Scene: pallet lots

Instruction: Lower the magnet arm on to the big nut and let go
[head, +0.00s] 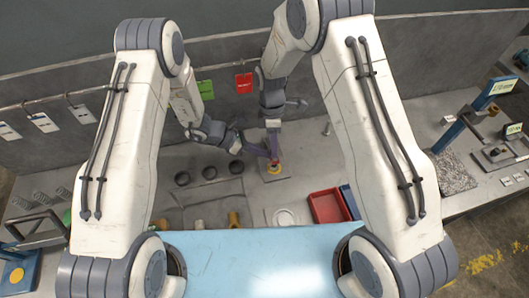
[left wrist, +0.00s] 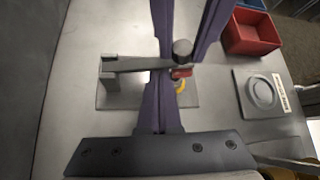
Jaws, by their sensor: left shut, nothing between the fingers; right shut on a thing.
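The magnet arm (left wrist: 137,64) is a grey bar running from a post (left wrist: 112,88) to a dark round knob (left wrist: 182,48), with a red tip (left wrist: 181,73) below its end. A yellow ring-like piece, seemingly the big nut (left wrist: 180,87), is right under the red tip; whether they touch I cannot tell. It also shows in the head view (head: 273,169). My right gripper (left wrist: 184,45), reaching in from above in the left wrist view, is shut on the knob end. My left gripper (left wrist: 160,80) is shut and empty, its fingers close beside the bar and partly overlapping it.
A red bin (head: 328,206) and a blue bin (head: 350,203) stand on the right. Dark round pieces (head: 209,172) line up on the left. Red (head: 243,83) and green (head: 205,90) cards hang at the back rail.

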